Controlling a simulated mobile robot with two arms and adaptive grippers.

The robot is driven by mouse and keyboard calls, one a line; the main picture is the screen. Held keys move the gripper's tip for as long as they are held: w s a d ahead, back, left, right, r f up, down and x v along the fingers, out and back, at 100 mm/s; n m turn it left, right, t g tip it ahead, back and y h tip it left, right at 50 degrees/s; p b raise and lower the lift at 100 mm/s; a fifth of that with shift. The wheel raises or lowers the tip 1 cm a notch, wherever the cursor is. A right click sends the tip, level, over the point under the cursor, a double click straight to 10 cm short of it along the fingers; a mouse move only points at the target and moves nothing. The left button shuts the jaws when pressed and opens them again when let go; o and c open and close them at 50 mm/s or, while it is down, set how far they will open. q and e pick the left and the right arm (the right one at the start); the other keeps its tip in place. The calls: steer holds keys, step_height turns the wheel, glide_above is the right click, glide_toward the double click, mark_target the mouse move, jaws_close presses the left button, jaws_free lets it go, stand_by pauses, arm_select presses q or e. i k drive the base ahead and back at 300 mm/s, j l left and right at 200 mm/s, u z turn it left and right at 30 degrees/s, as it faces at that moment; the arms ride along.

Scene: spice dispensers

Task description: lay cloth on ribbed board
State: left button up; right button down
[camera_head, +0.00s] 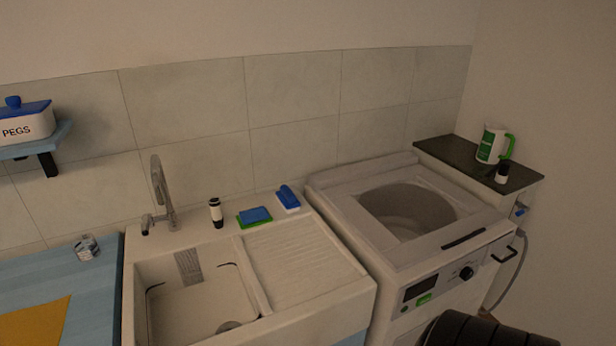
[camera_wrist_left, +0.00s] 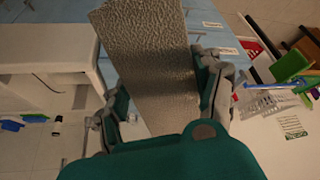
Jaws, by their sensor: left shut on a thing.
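The ribbed board (camera_head: 302,266) is the pale grooved draining surface to the right of the sink basin in the head view; its ribs are bare. In the left wrist view, my left gripper (camera_wrist_left: 163,102) is shut on a grey, rough-textured cloth (camera_wrist_left: 148,45). The cloth extends up and away from between the fingers, and its lower part is partly hidden by the gripper. Neither the left gripper nor this cloth shows in the head view. My right gripper is not in view.
A sink basin (camera_head: 190,300) with a tap (camera_head: 160,195) adjoins the board. Behind the board are a blue-green sponge (camera_head: 255,216), a blue-and-white brush (camera_head: 288,198) and a dark bottle (camera_head: 215,212). A top-loading washer (camera_head: 350,215) stands right; a blue counter (camera_head: 95,280) lies left.

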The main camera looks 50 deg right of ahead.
mark_target(286, 259)
steer(key=l+z, duration=0.45)
steer(key=i+l+z, duration=0.2)
steer(key=z, duration=0.25)
steer(key=i+l+z, duration=0.15)
steer(key=l+z, duration=0.3)
steer(key=i+l, duration=0.2)
